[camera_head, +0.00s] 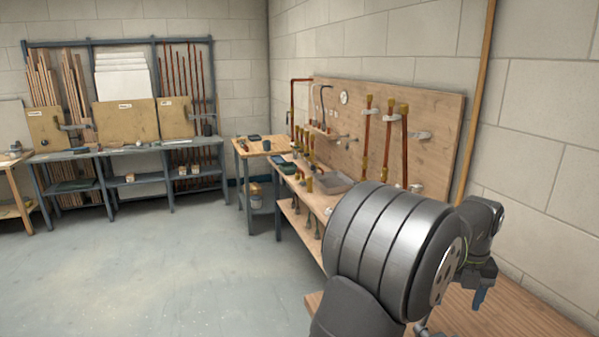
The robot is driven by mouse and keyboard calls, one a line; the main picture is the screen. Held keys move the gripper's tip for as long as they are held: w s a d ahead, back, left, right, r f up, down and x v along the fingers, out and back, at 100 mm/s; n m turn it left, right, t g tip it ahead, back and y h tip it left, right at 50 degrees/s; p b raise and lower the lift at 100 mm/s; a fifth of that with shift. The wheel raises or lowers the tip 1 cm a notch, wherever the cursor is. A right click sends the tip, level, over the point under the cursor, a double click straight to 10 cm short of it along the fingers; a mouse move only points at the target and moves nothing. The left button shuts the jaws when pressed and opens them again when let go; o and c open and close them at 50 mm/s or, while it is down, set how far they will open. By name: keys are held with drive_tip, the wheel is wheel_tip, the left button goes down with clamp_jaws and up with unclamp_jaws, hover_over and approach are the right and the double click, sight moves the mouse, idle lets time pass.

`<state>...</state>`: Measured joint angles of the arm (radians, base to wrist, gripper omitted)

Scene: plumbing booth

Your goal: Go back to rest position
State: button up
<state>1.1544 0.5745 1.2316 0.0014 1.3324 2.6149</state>
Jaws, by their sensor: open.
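My arm fills the lower right of the head view, with a large ribbed grey link in front. Behind it, at the right, is my gripper (480,298), small and partly seen, with a blue fingertip pointing down. It hangs above a wooden bench top (455,312) and appears open, with nothing visible in it. The gap between its fingers is hard to make out from this angle.
A wooden pegboard (440,115) with copper pipes (365,135) stands against the right wall. A workbench (300,185) with a grey tray (332,182) and fittings runs below it. A blue rack (120,42) and bench (75,155) stand at the back left. The floor (180,260) is clear.

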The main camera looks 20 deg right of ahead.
drive_tip(key=shift+s+a+f, duration=0.1)
drive_tip(key=shift+a+f, duration=0.1)
drive_tip(key=shift+f, duration=0.95)
drive_tip(key=shift+a+f, duration=0.15)
drive_tip(key=shift+f, duration=0.95)
